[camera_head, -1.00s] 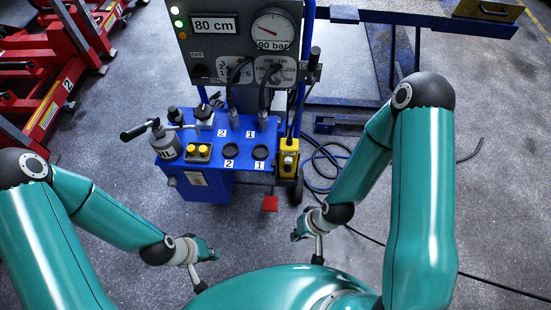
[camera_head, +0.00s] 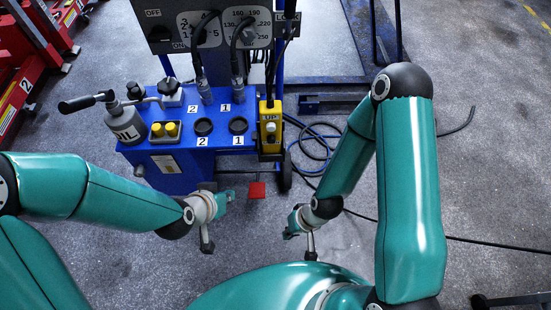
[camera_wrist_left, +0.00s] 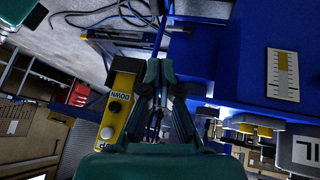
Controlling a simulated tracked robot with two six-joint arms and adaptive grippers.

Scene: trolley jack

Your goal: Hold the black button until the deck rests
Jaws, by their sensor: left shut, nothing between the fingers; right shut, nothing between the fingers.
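The yellow control pendant (camera_head: 270,128) hangs at the right side of the blue console in the head view, its UP label showing. My right gripper (camera_head: 288,233) is shut and empty. The deck cannot be made out.
A red plate (camera_head: 257,190) lies on the floor beside my left gripper. Hoses (camera_head: 318,150) coil right of the console. Blue steel framework (camera_head: 335,80) stands behind.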

